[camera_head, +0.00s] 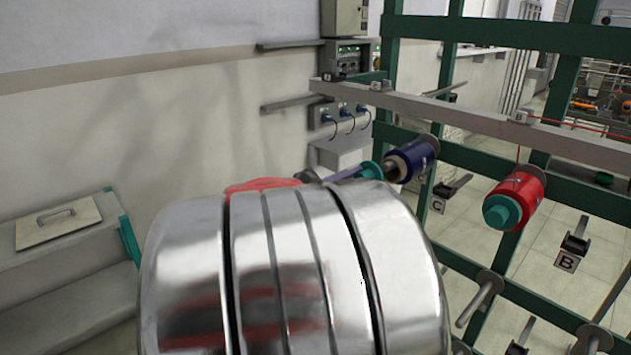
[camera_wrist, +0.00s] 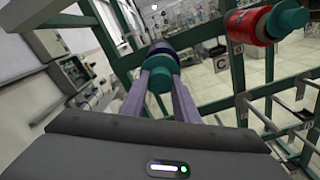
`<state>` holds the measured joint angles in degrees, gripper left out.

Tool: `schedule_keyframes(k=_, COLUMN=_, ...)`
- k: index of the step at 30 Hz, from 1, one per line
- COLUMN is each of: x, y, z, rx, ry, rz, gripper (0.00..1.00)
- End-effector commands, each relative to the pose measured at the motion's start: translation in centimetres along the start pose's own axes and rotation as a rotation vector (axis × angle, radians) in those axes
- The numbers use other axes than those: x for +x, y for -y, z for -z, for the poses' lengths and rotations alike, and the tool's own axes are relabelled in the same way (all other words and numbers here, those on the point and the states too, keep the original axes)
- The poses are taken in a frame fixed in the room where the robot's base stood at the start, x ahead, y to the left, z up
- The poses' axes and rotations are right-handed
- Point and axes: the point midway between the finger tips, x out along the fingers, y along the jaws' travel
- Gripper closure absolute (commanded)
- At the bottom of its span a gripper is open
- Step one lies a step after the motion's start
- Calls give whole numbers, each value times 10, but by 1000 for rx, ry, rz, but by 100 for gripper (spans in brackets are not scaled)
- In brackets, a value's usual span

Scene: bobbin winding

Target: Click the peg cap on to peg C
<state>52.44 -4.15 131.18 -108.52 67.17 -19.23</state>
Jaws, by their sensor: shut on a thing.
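The peg cap, a teal disc (camera_head: 370,170), is held between the purple fingers of my gripper (camera_head: 345,173). In the wrist view, the cap (camera_wrist: 158,82) sits between the two fingertips (camera_wrist: 160,80). A navy bobbin (camera_head: 415,158) is on a peg of the green rack, just beyond the cap; it also shows in the wrist view (camera_wrist: 161,50). In the head view, a grey peg end (camera_head: 390,171) shows between cap and bobbin. I cannot tell whether the cap touches the peg. A label C (camera_head: 438,205) hangs below and right of this bobbin. My silver arm hides part of the view.
A red bobbin (camera_head: 518,190) with a teal cap (camera_head: 502,212) is on the rack to the right, near label B (camera_head: 566,262). Bare grey pegs (camera_head: 480,298) stick out lower down. A grey rail (camera_head: 470,115) crosses above the bobbins. A wall panel with blue plugs (camera_head: 343,118) stands behind.

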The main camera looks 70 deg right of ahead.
Motion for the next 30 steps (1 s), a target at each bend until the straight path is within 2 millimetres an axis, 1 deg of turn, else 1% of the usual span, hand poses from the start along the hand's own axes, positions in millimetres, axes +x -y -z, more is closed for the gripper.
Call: schedule_keyframes(k=30, x=22, y=0, z=0, rx=0, ry=0, rz=0, gripper=100)
